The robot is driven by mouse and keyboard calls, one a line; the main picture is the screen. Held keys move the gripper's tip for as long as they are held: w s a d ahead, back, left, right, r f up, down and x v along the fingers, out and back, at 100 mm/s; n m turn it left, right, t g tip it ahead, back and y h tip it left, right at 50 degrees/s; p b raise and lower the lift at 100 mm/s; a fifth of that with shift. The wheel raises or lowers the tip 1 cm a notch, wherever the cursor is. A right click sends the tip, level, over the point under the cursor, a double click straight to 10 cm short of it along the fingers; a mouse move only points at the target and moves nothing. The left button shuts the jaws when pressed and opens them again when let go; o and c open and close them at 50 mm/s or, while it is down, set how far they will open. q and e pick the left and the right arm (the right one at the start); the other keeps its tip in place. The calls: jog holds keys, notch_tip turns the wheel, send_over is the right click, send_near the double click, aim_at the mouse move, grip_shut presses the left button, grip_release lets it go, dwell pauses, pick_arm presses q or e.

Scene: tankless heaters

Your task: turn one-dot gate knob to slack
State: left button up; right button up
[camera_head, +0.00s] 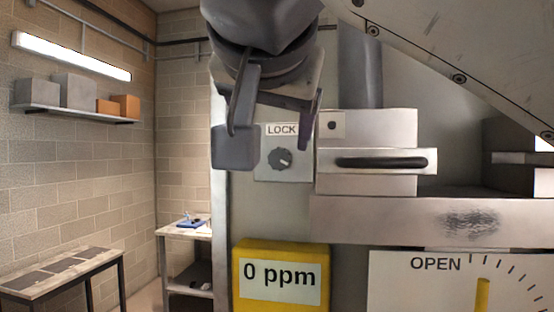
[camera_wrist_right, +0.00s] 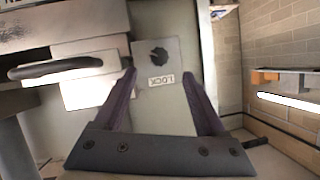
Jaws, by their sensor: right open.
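The dark round knob (camera_head: 280,158) sits on a pale plate under a LOCK label (camera_head: 282,130). Its pointer direction is too small to tell. A small tag with one dot (camera_head: 331,125) is just right of the plate. My right gripper (camera_head: 268,143) is open, in front of the plate, its fingers to the left and right of the knob in the picture. In the right wrist view the knob (camera_wrist_right: 159,56) shows beyond the open, empty fingertips (camera_wrist_right: 160,80), apart from them, with the LOCK label upside down. My left gripper is not in view.
A gate block with a black handle (camera_head: 384,162) stands right of the plate. A yellow 0 ppm meter (camera_head: 240,275) is below, and a dial marked OPEN (camera_head: 400,290) is lower right. A bench (camera_head: 62,275) and a shelf (camera_head: 80,113) are far left.

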aim_at(279, 158)
jog(key=p+x, duration=0.2)
jog(key=x, duration=0.8)
jog(key=shift+d+r, duration=0.15)
jog(key=shift+r, duration=0.05)
jog(key=shift+c, duration=0.3)
grip_shut()
